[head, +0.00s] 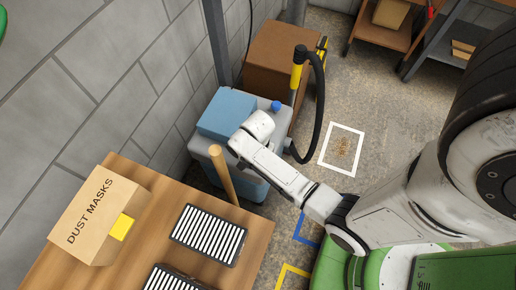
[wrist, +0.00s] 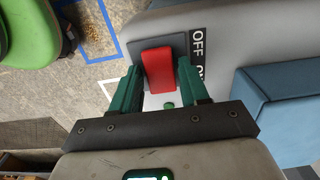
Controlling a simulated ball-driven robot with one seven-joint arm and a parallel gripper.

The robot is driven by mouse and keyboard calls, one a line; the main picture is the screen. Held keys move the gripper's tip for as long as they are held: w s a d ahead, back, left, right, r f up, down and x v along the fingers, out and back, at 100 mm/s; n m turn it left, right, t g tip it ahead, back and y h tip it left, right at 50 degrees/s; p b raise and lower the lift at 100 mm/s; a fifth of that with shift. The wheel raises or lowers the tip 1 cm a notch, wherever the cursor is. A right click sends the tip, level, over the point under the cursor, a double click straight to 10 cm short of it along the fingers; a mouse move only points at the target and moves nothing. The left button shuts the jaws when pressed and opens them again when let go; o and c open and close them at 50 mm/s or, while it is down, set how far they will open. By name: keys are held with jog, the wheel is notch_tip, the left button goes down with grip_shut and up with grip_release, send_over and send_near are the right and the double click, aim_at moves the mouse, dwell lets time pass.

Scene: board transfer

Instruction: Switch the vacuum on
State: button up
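The vacuum (head: 258,190) stands beyond the table, with a grey top and a blue lower body. In the wrist view its light grey top (wrist: 250,30) carries a red rocker switch (wrist: 158,70) in a dark frame. A label (wrist: 197,45) beside it reads OFF, and the word below is partly hidden by a finger. A small green spot (wrist: 169,105) shows below the switch. My gripper (wrist: 160,80) is open, with one green finger on each side of the switch. I cannot tell whether they touch it. In the head view my arm hides the fingers and switch.
A blue block (head: 228,112) sits on the vacuum beside my wrist. A black hose (head: 318,105) with a yellow grip rises behind. The wooden table (head: 130,165) holds a dust mask box (head: 95,222) and slotted black panels (head: 208,236). Brown debris (head: 342,146) lies inside a white floor square.

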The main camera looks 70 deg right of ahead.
jog(key=c, duration=0.7)
jog(key=shift+d+r+y+p, duration=0.3)
jog(key=shift+y+p, duration=0.3)
jog(key=shift+p, duration=0.3)
jog(key=shift+d+f+y+p, duration=0.2)
jog(key=shift+y+p, duration=0.25)
jog(key=shift+y, duration=0.55)
jog(key=shift+f+y, duration=0.2)
jog(key=shift+y, duration=0.5)
jog(key=o, duration=1)
jog(key=shift+o, duration=0.2)
jog(key=shift+r, duration=0.1)
jog(key=p+v, duration=0.1)
jog(key=v, duration=0.9)
jog(key=shift+r, duration=0.3)
